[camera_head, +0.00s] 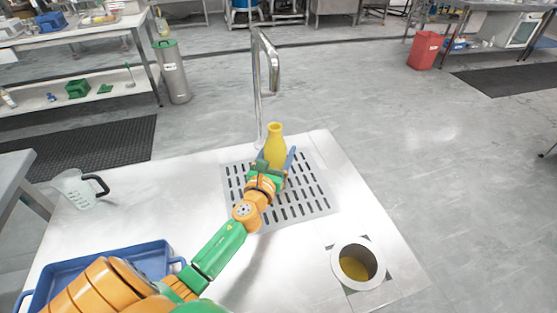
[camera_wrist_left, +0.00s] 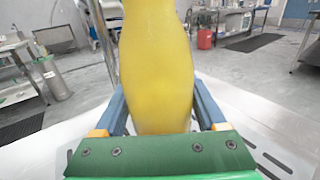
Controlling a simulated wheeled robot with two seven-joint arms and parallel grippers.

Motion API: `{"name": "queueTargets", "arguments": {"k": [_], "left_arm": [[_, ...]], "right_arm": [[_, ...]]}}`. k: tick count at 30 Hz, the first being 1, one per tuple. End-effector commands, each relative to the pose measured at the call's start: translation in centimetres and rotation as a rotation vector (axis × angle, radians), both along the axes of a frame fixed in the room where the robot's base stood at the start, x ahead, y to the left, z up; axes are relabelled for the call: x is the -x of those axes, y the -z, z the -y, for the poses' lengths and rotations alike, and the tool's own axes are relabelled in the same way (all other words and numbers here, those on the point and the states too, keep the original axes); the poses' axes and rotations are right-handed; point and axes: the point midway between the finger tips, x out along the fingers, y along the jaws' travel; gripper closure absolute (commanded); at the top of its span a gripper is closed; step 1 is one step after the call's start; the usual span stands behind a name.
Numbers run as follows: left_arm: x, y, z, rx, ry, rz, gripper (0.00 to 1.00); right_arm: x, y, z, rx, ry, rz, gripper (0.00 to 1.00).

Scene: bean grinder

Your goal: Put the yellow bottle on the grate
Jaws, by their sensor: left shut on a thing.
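The yellow bottle (camera_head: 275,142) is upright over the far part of the slotted metal grate (camera_head: 318,206), near the faucet. My left gripper (camera_head: 275,160) is shut on the bottle, with its blue fingers on either side of the body. In the left wrist view the bottle (camera_wrist_left: 156,70) fills the middle between the two fingers (camera_wrist_left: 160,118). The bottle's base is hidden behind the gripper, so I cannot tell whether it touches the grate. My right gripper is not in view.
The faucet (camera_head: 257,90) rises just behind the bottle. A white round container with yellow contents (camera_head: 358,263) stands at the front right of the table. A blue tray (camera_head: 150,258) and a clear jug (camera_head: 78,188) are on the left. The table's right side is mostly bare.

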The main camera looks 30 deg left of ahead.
Motion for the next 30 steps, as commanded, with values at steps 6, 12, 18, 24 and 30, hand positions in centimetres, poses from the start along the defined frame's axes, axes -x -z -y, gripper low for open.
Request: {"name": "queueTargets", "arguments": {"k": [6, 12, 18, 24, 30], "left_arm": [[0.0, 0.4, 0.0, 0.000, 0.000, 0.001, 1.00], [0.0, 0.7, 0.0, -0.001, 0.000, 0.000, 0.08], [0.0, 0.7, 0.0, -0.001, 0.000, 0.000, 0.00], [1.3, 0.4, 0.4, -0.002, 0.001, -0.001, 0.00], [6.0, 0.6, 1.6, 0.001, 0.000, -0.003, 0.00]], "right_arm": [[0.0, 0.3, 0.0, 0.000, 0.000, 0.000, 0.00], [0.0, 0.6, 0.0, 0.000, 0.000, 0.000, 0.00], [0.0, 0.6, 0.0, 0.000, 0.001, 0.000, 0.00], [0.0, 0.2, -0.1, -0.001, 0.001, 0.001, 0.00], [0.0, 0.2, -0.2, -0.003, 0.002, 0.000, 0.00]]}}
